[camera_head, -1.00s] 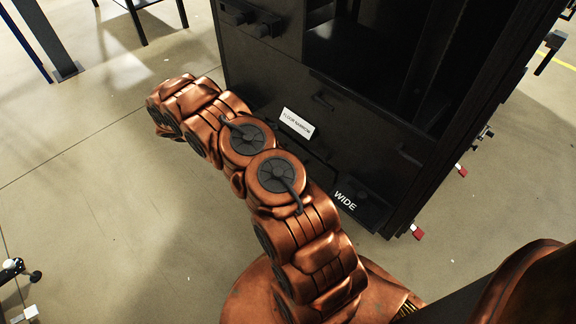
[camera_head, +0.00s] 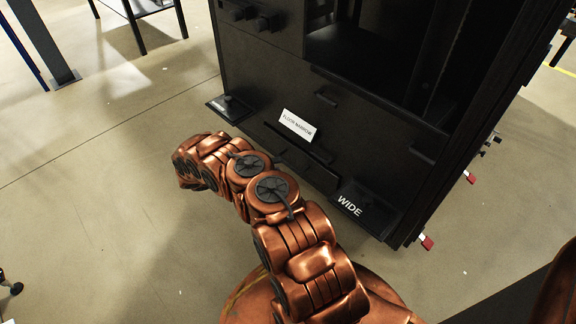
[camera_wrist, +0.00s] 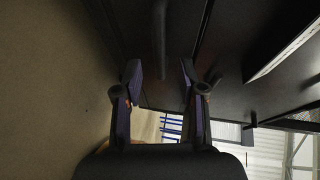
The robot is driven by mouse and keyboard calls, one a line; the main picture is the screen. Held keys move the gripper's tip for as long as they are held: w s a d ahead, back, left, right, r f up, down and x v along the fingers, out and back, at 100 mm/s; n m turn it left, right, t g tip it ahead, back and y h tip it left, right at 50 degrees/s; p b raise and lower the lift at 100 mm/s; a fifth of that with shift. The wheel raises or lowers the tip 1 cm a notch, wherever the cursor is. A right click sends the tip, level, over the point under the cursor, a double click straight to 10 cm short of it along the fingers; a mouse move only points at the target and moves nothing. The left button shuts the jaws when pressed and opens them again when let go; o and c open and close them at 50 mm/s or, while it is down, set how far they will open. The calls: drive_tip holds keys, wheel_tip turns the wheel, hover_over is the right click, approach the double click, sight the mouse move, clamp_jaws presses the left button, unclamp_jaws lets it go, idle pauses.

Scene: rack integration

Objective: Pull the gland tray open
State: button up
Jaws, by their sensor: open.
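The black rack's low front (camera_head: 265,85) stands in the head view, with a white "FLOOR NARROW" label (camera_head: 297,124) and a long dark bar (camera_head: 300,143) just under it. I cannot tell for sure which part is the gland tray. In the wrist view, my gripper (camera_wrist: 160,70) is open and empty, its fingers apart. A dark round bar (camera_wrist: 160,40), perhaps a handle, lies between the fingers' lines, close to the tips; contact cannot be told. In the head view my arm hides the gripper.
A black plate marked "WIDE" (camera_head: 365,208) sits at the rack's right foot, another dark plate (camera_head: 230,108) at its left foot. A small handle (camera_head: 326,97) is higher on the panel. The concrete floor (camera_head: 90,200) left of the rack is clear.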

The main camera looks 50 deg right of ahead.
sight(288, 164)
drive_tip(key=b+x, duration=0.1)
drive_tip(key=x, duration=0.4)
drive_tip(key=shift+s+d+b, duration=0.1)
drive_tip(key=shift+d+b, duration=0.15)
drive_tip(key=shift+b, duration=0.15)
clamp_jaws()
